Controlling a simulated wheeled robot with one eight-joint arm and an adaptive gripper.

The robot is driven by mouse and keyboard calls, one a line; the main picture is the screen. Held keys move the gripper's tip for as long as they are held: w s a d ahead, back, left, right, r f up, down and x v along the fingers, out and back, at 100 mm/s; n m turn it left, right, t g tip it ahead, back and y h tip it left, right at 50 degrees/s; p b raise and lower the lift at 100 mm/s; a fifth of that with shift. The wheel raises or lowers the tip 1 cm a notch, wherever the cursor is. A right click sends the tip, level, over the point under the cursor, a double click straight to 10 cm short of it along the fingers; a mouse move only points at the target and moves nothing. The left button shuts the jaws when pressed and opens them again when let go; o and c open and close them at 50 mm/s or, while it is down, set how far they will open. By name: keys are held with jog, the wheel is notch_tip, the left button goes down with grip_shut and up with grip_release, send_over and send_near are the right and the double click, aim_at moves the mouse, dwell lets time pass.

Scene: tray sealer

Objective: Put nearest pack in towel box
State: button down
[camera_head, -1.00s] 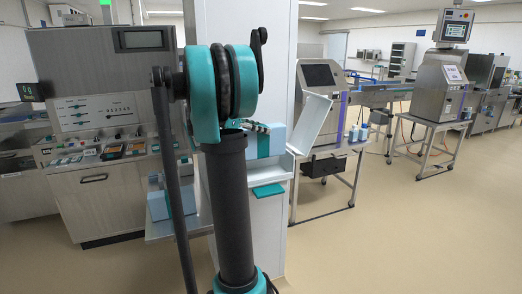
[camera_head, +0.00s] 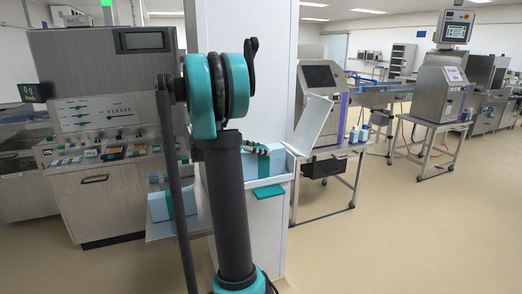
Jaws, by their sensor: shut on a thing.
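A light blue pack (camera_head: 276,162) with a teal band is at the white towel box (camera_head: 288,179) on the pillar. The box's white lid (camera_head: 315,121) stands open, tilted up to the right. My gripper (camera_head: 258,149) is at the top of this pack and shut on it. The pack's lower part is hidden behind the box front, so it appears to sit at least partly inside. My arm hides the left side of the box. Another light blue pack (camera_head: 158,207) with a teal band lies on the low metal shelf to the left.
The metal shelf (camera_head: 160,232) is below and left of the box. A grey sealing machine (camera_head: 100,80) with a control panel stands at left. The white pillar (camera_head: 272,100) is behind my arm. A screen machine (camera_head: 322,78) on a cart stands to the right. Floor at right is clear.

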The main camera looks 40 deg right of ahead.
jog(key=c, duration=0.7)
grip_release()
jog(key=shift+c, duration=0.2)
jog(key=v, duration=1.2)
jog(key=shift+r, duration=0.1)
